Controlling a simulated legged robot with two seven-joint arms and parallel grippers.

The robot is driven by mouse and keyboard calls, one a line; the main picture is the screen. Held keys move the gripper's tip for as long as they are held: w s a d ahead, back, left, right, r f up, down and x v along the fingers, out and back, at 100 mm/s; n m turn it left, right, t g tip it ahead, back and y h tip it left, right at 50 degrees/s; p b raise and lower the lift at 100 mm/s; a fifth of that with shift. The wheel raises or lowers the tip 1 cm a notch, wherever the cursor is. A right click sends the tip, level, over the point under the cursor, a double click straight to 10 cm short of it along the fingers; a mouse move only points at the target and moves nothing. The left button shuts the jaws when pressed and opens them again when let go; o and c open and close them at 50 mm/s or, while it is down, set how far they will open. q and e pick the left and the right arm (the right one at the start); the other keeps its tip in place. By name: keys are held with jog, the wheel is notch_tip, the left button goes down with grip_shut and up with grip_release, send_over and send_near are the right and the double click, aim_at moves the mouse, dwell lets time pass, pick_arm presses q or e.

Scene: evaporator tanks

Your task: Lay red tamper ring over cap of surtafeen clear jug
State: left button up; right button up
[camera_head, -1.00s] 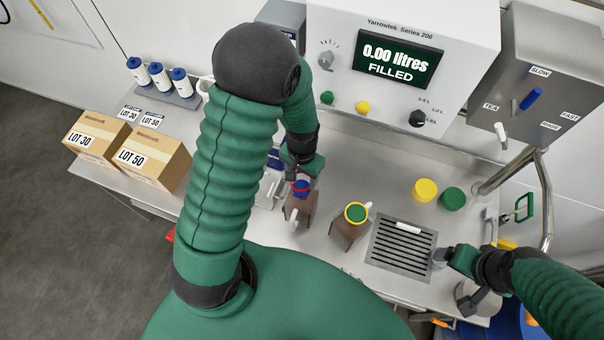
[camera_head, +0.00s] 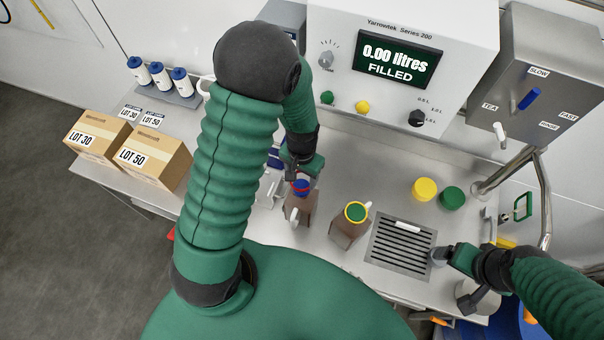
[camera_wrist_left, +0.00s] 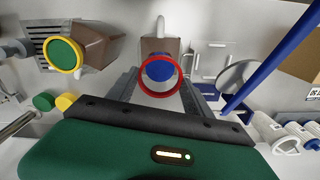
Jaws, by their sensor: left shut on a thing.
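The red tamper ring (camera_wrist_left: 160,94) is held between the fingertips of my left gripper (camera_wrist_left: 160,92), which is shut on it. In the left wrist view, the blue cap (camera_wrist_left: 159,68) of a brown-filled jug (camera_wrist_left: 155,46) shows through the ring, off its centre toward the jug's white handle. In the head view, the ring and blue cap (camera_head: 301,185) overlap above that jug (camera_head: 299,209), with my left gripper (camera_head: 301,176) just behind. I cannot tell if ring and cap touch. My right gripper (camera_head: 438,257) is by the drain grate; its fingers are unclear.
A second brown jug (camera_head: 346,231) with a green cap and yellow ring stands to the right. Beyond it are a drain grate (camera_head: 386,255) and yellow (camera_head: 425,189) and green (camera_head: 452,198) caps. Cartons (camera_head: 152,158) and white bottles (camera_head: 160,76) stand left.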

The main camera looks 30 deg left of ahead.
aim_at(302, 186)
pick_arm(q)
jog(key=shift+f, duration=0.2)
jog(key=shift+f+b, duration=1.4)
jog(key=shift+f, duration=0.35)
jog(key=o, duration=1.4)
jog(key=shift+c, duration=0.2)
notch_tip(302, 186, up, 7)
jog(key=p, duration=0.6)
